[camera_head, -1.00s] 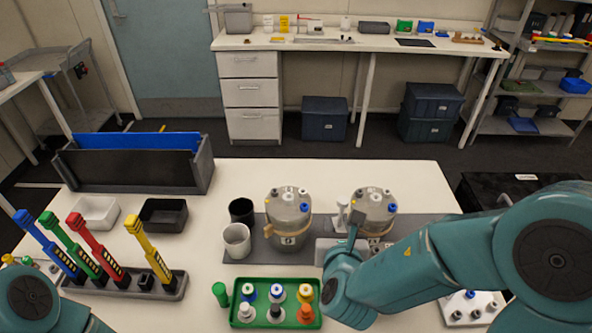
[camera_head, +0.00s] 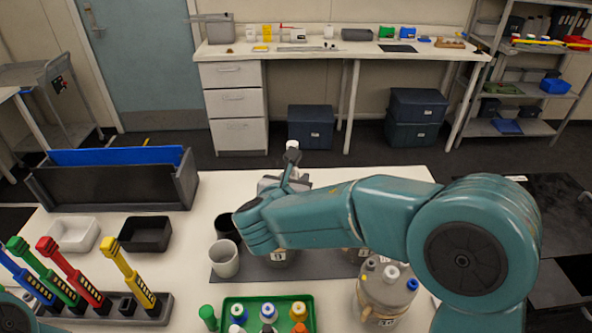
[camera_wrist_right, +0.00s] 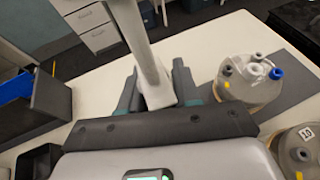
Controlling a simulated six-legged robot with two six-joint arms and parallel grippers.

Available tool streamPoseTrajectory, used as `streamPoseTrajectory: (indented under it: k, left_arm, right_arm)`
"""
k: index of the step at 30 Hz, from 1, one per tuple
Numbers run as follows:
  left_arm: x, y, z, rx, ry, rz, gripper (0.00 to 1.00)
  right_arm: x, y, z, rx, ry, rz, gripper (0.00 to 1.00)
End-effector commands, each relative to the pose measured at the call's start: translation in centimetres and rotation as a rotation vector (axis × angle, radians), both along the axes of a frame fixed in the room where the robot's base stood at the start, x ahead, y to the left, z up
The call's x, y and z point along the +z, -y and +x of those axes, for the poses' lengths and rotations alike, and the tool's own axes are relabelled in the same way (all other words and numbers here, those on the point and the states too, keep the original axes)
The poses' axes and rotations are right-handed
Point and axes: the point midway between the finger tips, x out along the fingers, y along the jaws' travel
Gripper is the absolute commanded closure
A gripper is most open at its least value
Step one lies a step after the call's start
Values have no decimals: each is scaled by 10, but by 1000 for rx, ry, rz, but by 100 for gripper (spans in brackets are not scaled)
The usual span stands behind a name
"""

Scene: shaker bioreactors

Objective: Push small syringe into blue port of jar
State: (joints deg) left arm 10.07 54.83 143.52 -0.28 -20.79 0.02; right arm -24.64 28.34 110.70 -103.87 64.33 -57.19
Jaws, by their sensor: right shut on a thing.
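My right gripper (camera_head: 290,182) is raised over the back of the white table, left of centre, shut on a small pale syringe (camera_head: 292,152) that sticks up. In the right wrist view the syringe (camera_wrist_right: 143,45) stands between the fingers of the right gripper (camera_wrist_right: 157,88). That view shows a grey jar (camera_wrist_right: 247,82) with a blue port (camera_wrist_right: 277,73) to the right of the gripper, apart from the syringe. In the head view a front jar (camera_head: 385,298) also has a blue port (camera_head: 412,284). My right arm hides most of the jars behind it. My left gripper is out of view.
A white cup (camera_head: 224,259) stands on the grey mat (camera_head: 318,268), left of the jars. A green tray (camera_head: 262,304) with several capped bottles is in front. A rack with coloured tools (camera_head: 135,275), white and black trays, and a dark bin (camera_head: 110,188) are at left.

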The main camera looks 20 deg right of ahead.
Motion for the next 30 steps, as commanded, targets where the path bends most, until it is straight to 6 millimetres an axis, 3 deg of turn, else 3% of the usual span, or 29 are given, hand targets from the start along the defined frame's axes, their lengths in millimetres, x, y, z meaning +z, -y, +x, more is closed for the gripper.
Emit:
streamPoseTrajectory:
  k: [18, 30]
  left_arm:
    - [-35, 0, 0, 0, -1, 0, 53]
    - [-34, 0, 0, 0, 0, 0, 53]
  right_arm:
    - [-46, 1, 3, 0, 0, 0, 100]
    - [-42, 0, 2, 1, 2, 1, 100]
